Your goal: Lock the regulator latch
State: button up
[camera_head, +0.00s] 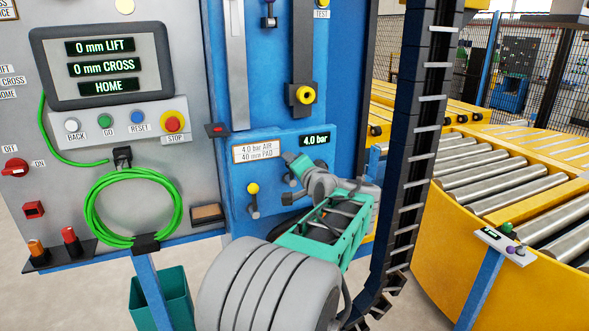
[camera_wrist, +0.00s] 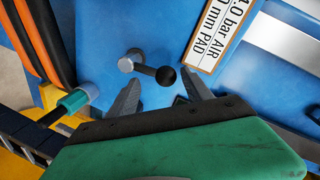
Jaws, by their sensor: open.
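In the wrist view, a small lever (camera_wrist: 147,69) with a grey round end and a black ball knob stands out from the blue panel. It appears to be the regulator latch. My gripper (camera_wrist: 160,82) is open, with the black knob between or just ahead of its two grey fingertips; I cannot tell whether they touch it. In the head view, my gripper (camera_head: 288,188) is at the blue panel, below the air and pad label. The lever cannot be made out clearly there behind my gripper. A display (camera_head: 314,139) above it reads 4.0 bar.
The air and pad label (camera_head: 257,150) is above my gripper. A yellow-knobbed lever (camera_head: 252,189) sticks out to its left. A control box (camera_head: 120,122) and a green cable coil (camera_head: 92,208) are further left. A black cable chain (camera_head: 413,130) and roller conveyor (camera_head: 500,180) stand right.

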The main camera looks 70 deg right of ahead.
jog(key=b+v, duration=0.2)
jog(key=v, duration=0.5)
jog(key=shift+a, duration=0.2)
